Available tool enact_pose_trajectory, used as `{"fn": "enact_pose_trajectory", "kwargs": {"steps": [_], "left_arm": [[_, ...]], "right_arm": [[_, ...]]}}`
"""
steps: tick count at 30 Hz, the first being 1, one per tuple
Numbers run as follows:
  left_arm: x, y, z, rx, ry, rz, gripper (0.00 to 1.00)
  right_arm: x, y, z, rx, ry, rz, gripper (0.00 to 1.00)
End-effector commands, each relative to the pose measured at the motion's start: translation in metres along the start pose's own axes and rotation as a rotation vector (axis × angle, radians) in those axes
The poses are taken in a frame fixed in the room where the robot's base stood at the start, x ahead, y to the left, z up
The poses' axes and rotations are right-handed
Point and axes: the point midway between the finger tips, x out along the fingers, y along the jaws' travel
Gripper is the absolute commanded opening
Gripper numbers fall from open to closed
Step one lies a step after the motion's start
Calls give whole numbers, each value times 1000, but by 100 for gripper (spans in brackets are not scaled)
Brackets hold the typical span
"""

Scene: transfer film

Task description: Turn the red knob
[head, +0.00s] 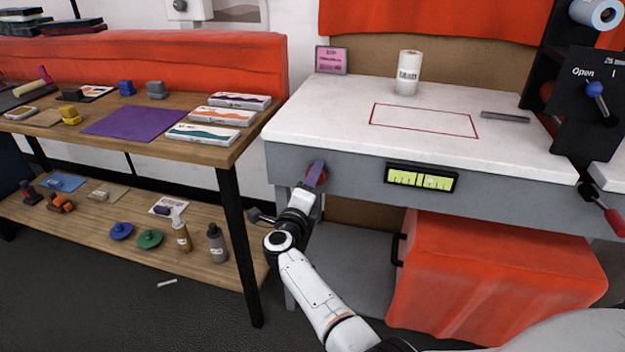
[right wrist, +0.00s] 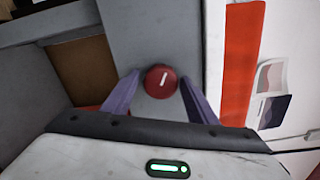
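The red knob (right wrist: 161,81) is a round dial with a white line on its face, mounted on the grey front panel of the white-topped machine table. It also shows in the head view (head: 323,176), partly hidden behind a purple finger. My right gripper (right wrist: 160,76) is open, with its purple fingers on the two sides of the knob and a visible gap at each side. In the head view my right gripper (head: 315,174) is at the panel's left end. A yellow-green gauge (head: 422,179) sits right of the knob. My left gripper is not in view.
A wooden workbench (head: 100,118) with a purple sheet and boxes stands at the left. A red-orange cloth-covered block (head: 495,280) is below the machine table. A black lever unit (head: 590,100) stands at the right. The white tabletop (head: 330,110) holds a white roll (head: 408,72).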

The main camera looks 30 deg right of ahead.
Motion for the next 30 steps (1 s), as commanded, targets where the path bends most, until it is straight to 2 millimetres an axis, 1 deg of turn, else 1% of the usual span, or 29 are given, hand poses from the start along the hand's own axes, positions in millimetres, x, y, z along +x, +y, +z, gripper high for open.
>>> {"fn": "enact_pose_trajectory", "kwargs": {"steps": [8,11,14,17,21,24,27,30], "left_arm": [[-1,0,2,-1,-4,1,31],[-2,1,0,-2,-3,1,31],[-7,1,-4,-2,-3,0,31],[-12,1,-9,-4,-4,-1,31],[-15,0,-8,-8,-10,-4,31],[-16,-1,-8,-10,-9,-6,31],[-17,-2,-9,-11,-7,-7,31],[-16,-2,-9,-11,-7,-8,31]], "right_arm": [[1,-1,0,1,-1,-2,60],[-2,-2,1,1,-1,-2,60],[-14,-3,2,0,-2,0,60],[-31,-3,2,1,-2,2,60],[-54,-3,1,0,-1,1,60],[-66,-2,1,1,-1,1,60],[-73,-2,0,1,-1,-1,60],[-75,-1,0,2,0,-2,60]]}}
